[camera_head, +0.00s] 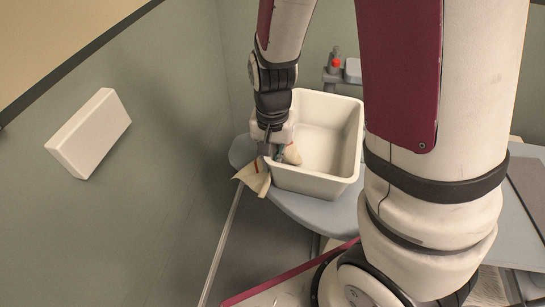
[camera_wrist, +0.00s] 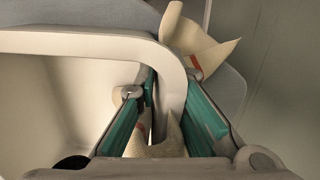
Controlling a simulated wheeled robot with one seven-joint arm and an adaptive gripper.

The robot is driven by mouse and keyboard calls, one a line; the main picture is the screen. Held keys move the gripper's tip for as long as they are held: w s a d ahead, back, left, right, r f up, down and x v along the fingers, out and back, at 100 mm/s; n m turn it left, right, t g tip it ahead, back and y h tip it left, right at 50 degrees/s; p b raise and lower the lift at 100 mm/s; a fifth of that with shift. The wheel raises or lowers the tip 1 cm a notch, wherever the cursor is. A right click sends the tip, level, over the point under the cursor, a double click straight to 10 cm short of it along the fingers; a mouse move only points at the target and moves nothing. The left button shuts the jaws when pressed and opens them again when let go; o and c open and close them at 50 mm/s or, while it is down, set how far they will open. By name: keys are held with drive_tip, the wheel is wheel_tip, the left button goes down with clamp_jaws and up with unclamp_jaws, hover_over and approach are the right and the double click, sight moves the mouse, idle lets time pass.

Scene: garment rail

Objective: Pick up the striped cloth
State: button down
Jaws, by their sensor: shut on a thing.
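The striped cloth (camera_head: 256,174) is cream with an orange-red stripe. It is draped over the left rim of the white bin (camera_head: 345,140), one part hanging outside and another part inside. My gripper (camera_head: 274,152) points down at that rim. In the wrist view, the teal-padded fingers of my gripper (camera_wrist: 166,95) are on either side of the rim, closed on the cloth with the bin's wall between them. The cloth (camera_wrist: 200,48) shows beyond the rim and again low between the fingers. The exact contact at the fingertips is partly hidden.
The bin stands on a grey rounded table (camera_head: 303,207). A white box-like panel (camera_head: 90,133) is on the left wall. A thin pale rod (camera_head: 221,243) slants down in front of the table.

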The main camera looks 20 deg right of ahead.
wheel_tip(320, 180, up, 12)
drive_tip(key=p, duration=0.7)
drive_tip(key=shift+p, duration=0.3)
